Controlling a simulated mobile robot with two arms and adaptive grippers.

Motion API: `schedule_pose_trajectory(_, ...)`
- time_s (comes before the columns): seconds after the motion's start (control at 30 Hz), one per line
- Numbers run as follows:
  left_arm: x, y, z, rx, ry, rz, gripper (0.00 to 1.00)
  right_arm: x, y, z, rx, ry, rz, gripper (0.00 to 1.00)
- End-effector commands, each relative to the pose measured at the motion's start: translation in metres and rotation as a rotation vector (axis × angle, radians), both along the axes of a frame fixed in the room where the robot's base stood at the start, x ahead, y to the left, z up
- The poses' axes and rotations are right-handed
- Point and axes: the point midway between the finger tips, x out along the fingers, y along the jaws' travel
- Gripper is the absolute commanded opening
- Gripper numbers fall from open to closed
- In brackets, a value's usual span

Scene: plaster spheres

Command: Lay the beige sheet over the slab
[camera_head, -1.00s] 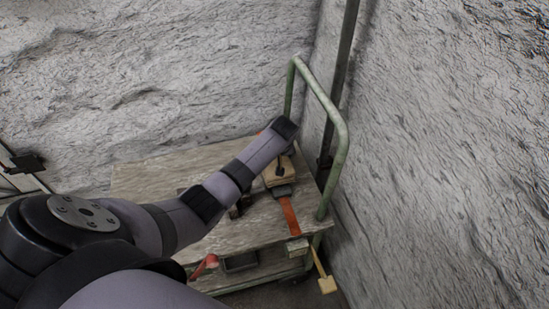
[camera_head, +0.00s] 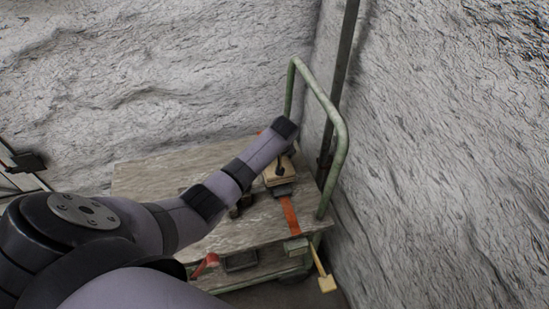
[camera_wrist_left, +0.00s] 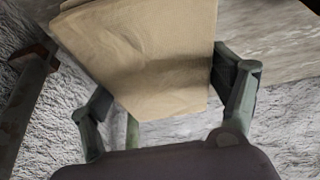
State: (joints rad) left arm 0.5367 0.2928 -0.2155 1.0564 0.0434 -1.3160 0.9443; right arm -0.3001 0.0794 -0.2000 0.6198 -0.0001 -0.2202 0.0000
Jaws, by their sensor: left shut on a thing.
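The beige sheet (camera_wrist_left: 150,50) looks like a folded, layered stack and fills the middle of the left wrist view. My left gripper (camera_wrist_left: 165,100) has one finger on each side of it and is shut on it. In the head view a small beige patch, seemingly the same sheet (camera_head: 271,179), shows beside the end of my left arm, over the right part of the cart; my arm hides much of this area. A broad grey-brown board (camera_head: 145,180), perhaps the slab, forms the cart's top. My right gripper is not in view.
The cart's green tubular handle (camera_head: 341,150) rises at the right, close to the rough white wall (camera_head: 440,150). An orange-red strap (camera_head: 289,215) runs down the board to its front edge. A yellowish block on a stick (camera_head: 326,284) juts out below. The board's left part is bare.

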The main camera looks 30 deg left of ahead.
Motion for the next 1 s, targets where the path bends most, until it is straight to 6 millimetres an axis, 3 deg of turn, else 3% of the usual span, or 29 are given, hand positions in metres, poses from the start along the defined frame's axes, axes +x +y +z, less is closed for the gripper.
schedule_pose_trajectory(0.9,0.001,0.0,-0.013,0.0,-0.001,0.0,0.46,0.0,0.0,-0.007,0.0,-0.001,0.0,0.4)
schedule_pose_trajectory(0.93,0.001,0.0,-0.013,0.0,-0.001,0.0,0.84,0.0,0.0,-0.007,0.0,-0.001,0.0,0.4)
schedule_pose_trajectory(1.0,0.001,0.0,-0.012,0.0,-0.001,0.0,0.88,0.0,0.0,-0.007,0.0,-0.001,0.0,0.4)
